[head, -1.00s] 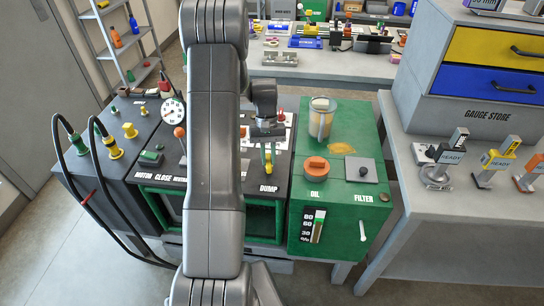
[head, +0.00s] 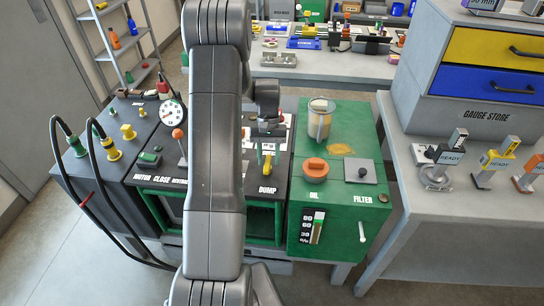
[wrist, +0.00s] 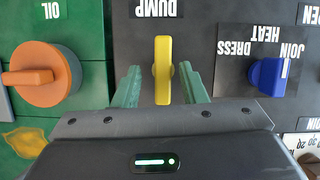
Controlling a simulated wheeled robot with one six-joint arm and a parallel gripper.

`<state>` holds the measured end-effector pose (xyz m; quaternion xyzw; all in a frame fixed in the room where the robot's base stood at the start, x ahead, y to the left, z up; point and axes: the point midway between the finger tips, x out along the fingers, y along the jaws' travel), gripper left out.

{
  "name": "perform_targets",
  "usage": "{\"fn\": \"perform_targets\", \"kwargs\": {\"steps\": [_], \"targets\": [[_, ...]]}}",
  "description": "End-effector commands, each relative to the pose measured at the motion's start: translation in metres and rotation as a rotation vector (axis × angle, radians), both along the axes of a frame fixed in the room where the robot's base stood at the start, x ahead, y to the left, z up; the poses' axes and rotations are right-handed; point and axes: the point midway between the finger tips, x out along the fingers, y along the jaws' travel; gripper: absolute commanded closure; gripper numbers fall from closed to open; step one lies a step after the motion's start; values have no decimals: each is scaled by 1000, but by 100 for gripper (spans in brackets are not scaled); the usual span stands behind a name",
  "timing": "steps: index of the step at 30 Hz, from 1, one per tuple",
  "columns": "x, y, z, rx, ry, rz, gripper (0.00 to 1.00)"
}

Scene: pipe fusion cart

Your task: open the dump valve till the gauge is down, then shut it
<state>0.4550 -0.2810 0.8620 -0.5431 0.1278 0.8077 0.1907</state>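The dump valve is a yellow lever handle (wrist: 163,70) beside the DUMP label on the black panel. In the wrist view it points straight up and down the picture. My gripper (wrist: 159,80) is open, with one green finger on each side of the handle and a gap on both sides. In the head view the yellow handle (head: 267,160) shows just below my gripper (head: 268,141), partly covered by it. The round white gauge (head: 173,112) stands on the left of the cart; its needle is too small to read surely.
An orange oil cap (wrist: 40,75) lies left of my gripper in the wrist view, and a blue selector knob (wrist: 269,75) lies right. An orange-tipped lever (head: 179,134) stands near the gauge. My arm hides the middle of the cart. A clear canister (head: 320,120) stands behind the oil cap.

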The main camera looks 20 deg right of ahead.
Motion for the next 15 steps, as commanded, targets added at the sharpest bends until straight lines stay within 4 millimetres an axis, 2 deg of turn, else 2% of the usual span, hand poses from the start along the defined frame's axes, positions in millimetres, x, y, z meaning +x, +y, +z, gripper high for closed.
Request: {"fn": "perform_targets", "kwargs": {"steps": [8,11,15], "targets": [[1,0,3,2,2,0,62],[5,-2,13,1,0,0,62],[15,-7,39,0,-1,0,62]]}}
